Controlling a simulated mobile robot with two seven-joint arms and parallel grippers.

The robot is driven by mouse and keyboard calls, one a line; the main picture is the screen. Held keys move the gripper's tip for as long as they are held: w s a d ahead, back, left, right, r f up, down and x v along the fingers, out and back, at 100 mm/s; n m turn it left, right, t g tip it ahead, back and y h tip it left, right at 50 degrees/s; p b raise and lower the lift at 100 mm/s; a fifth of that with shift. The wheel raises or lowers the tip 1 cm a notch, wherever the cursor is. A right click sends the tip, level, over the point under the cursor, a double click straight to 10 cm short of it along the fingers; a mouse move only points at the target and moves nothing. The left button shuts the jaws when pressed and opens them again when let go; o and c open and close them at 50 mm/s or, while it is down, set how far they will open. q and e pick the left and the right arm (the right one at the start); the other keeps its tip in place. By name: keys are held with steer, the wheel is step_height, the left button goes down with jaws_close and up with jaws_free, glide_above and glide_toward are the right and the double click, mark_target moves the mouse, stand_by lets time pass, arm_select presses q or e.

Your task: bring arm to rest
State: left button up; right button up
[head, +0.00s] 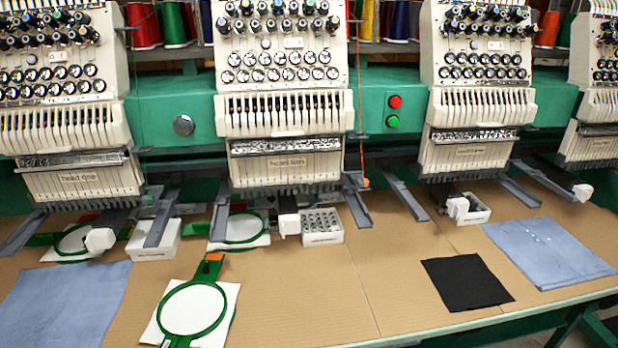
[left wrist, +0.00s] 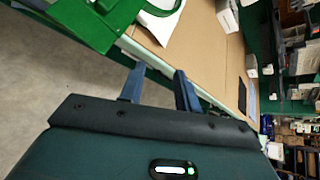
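My left gripper (left wrist: 160,85) shows only in the left wrist view. Its two blue-grey fingers stand apart with nothing between them, close to the front edge of the tan table (left wrist: 205,45). Grey floor (left wrist: 60,75) shows to the left of the fingers. Neither of my arms shows in the head view, and my right gripper is in no view.
Embroidery heads (head: 282,100) stand along the back of the table (head: 300,275). On it lie a green hoop on white cloth (head: 193,309), a black cloth (head: 466,283), blue cloths (head: 550,252) and white trays (head: 322,227). The middle front is clear.

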arm_select(q)
steer(key=s+d+f+n+g+h, duration=0.1)
steer(key=s+d+f+n, duration=0.1)
steer(key=d+n, duration=0.4)
steer(key=s+d+f+n+g+h, duration=0.1)
steer(key=s+d+f+n, duration=0.15)
steer(key=n, duration=0.65)
steer(key=s+f+n, duration=0.1)
steer(key=n, duration=0.3)
steer(key=s+f+n, duration=0.1)
steer(key=n, duration=0.2)
steer(key=a+f+n, duration=0.1)
steer(key=n, duration=0.3)
steer(key=shift+s+f+n+y, duration=0.2)
steer(key=shift+s+n+y, duration=0.1)
steer(key=shift+s, duration=0.1)
